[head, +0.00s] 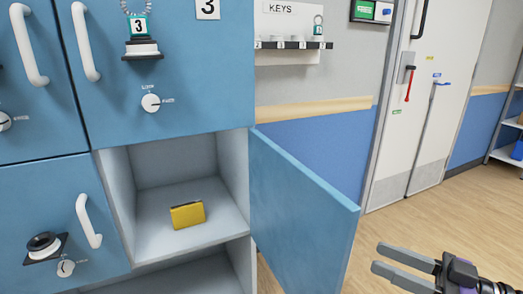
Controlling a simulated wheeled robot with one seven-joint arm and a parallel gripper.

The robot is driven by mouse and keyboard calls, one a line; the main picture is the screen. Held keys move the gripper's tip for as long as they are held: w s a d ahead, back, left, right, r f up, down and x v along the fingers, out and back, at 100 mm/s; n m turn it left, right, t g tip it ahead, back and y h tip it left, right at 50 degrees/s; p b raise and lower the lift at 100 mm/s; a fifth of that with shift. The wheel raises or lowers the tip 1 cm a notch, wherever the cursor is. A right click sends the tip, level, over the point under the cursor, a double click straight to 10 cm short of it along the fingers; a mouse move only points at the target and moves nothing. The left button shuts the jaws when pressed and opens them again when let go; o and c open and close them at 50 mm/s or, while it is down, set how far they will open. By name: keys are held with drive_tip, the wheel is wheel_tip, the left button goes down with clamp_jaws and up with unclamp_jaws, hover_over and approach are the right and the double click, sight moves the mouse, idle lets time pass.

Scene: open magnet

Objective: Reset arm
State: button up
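My gripper (391,263) is at the lower right of the head view, in front of the wood floor. Its two grey fingers point left and are apart, with nothing between them. It is to the right of the open blue locker door (305,215) and does not appear to touch it. Part of my arm is cut off by the bottom right edge.
A yellow object (187,215) lies in the open locker compartment (165,160). Closed blue lockers with white handles (83,41) and dials (151,102) surround it. A key rack (290,44) hangs on the wall. A white door (420,100) and shelves (508,134) stand right; floor between is clear.

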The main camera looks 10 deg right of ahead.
drive_tip(key=w+d+f+m+t+h, duration=0.2)
drive_tip(key=w+d+m+t+h, duration=0.3)
drive_tip(key=d+m+h, duration=0.3)
drive_tip(key=s+d+f+m+h, duration=0.2)
drive_tip(key=s+f+m+h, duration=0.4)
drive_tip(key=f+h, duration=0.2)
drive_tip(key=s+a+f+n+g+y, duration=0.1)
drive_tip(key=s+a+f+n, duration=0.1)
drive_tip(key=s+a, duration=0.6)
drive_tip(key=s+a+f+n, duration=0.1)
drive_tip(key=s+a, duration=0.2)
drive_tip(key=s, duration=0.9)
drive_tip(key=s+a+f+n+g+y, duration=0.1)
drive_tip(key=s+a+f+n, duration=0.1)
drive_tip(key=s+a, duration=0.55)
wheel_tip(320, 180, up, 21)
drive_tip(key=s+d+p, duration=0.1)
drive_tip(key=s+p, duration=0.1)
drive_tip(key=p, duration=1.8)
drive_tip(key=shift+s+d+f+p, duration=0.15)
drive_tip(key=shift+d+f+p, duration=0.05)
drive_tip(key=shift+d+p, duration=0.15)
